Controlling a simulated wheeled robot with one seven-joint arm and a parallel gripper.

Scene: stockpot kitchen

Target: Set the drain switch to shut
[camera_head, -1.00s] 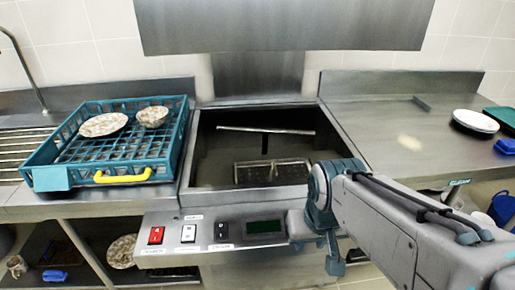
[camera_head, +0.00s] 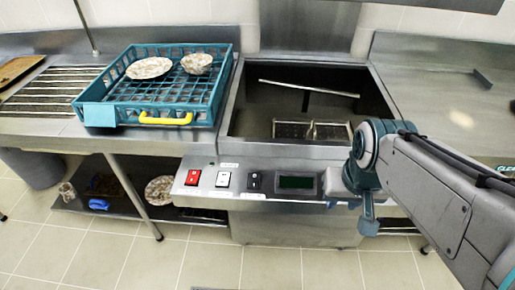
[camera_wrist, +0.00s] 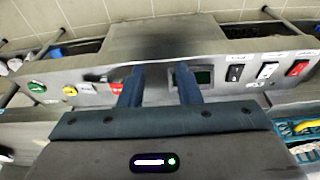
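The front control panel (camera_head: 240,182) of the sink unit carries a red switch (camera_head: 192,177), a white switch (camera_head: 223,179) and a black switch (camera_head: 254,181), with a dark display (camera_head: 295,182) to their right. The labels are too small to read, so I cannot tell which is the drain switch. In the wrist view the black (camera_wrist: 233,73), white (camera_wrist: 267,70) and red (camera_wrist: 297,67) switches are right of my gripper (camera_wrist: 160,78). Its two fingers are apart and empty, near the display. In the head view my gripper (camera_head: 352,195) is right of the display.
A teal rack (camera_head: 97,108) with a plate (camera_head: 149,68) and a bowl (camera_head: 196,64) stands left of the open basin (camera_head: 265,105). The wrist view shows a green knob (camera_wrist: 37,87) and a yellow knob (camera_wrist: 70,91) farther along the panel. Floor in front is clear.

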